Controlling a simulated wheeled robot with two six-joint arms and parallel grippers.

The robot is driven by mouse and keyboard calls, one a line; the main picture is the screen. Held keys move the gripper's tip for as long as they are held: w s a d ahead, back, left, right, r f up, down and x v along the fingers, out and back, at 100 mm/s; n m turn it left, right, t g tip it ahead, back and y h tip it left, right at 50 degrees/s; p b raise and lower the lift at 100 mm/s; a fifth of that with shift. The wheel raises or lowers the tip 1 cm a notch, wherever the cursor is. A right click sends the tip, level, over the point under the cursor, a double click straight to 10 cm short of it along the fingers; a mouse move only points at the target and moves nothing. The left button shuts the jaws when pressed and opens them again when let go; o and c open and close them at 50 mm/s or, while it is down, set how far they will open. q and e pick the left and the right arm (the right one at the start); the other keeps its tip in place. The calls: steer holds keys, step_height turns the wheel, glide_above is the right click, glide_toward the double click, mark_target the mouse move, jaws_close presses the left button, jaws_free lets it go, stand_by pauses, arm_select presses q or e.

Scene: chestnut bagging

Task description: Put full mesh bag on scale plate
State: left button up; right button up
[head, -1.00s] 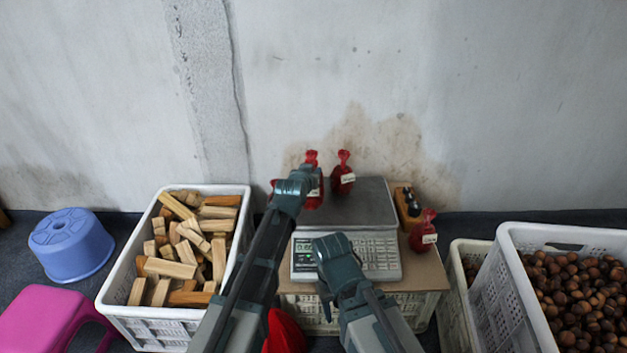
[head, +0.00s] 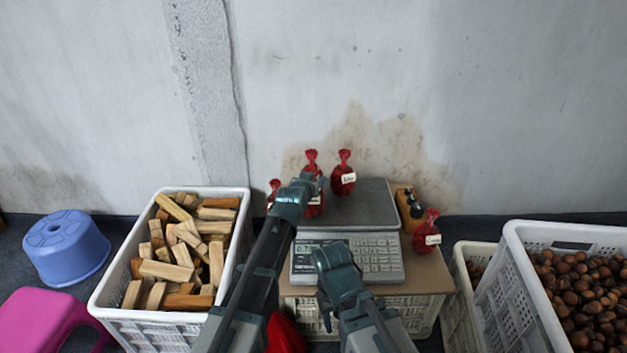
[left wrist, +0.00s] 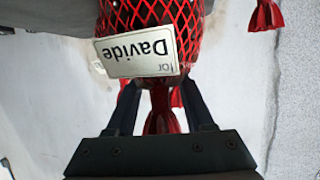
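A red mesh bag with its neck up (head: 311,157) is at the left part of the grey scale plate (head: 372,205). My left gripper (head: 314,183) is at this bag. In the left wrist view the bag's label reads "Davide" upside down (left wrist: 138,52), and my left gripper's fingers (left wrist: 160,108) stand apart on both sides of its red neck, with gaps. The bag's base is hidden. A second red bag (head: 343,177) stands upright on the plate to the right. The scale (head: 376,258) has a lit display. My right gripper (head: 327,312) hangs low in front; its fingers are unclear.
Another red bag (head: 274,186) shows left of my left gripper, and one (head: 427,234) stands on the board (head: 428,272) right of the scale. A crate of wood blocks (head: 98,298) is left, a chestnut crate (head: 512,232) right. The wall is close behind.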

arm_select(q)
steer(key=shift+r, duration=0.2)
steer(key=shift+s+r+p, duration=0.1)
steer(key=shift+s+p, duration=0.15)
steer(key=shift+p, duration=0.05)
steer(key=p+v, duration=0.4)
steer(key=v, duration=0.7)
steer(key=shift+s, duration=0.25)
steer(key=shift+a+r, duration=0.1)
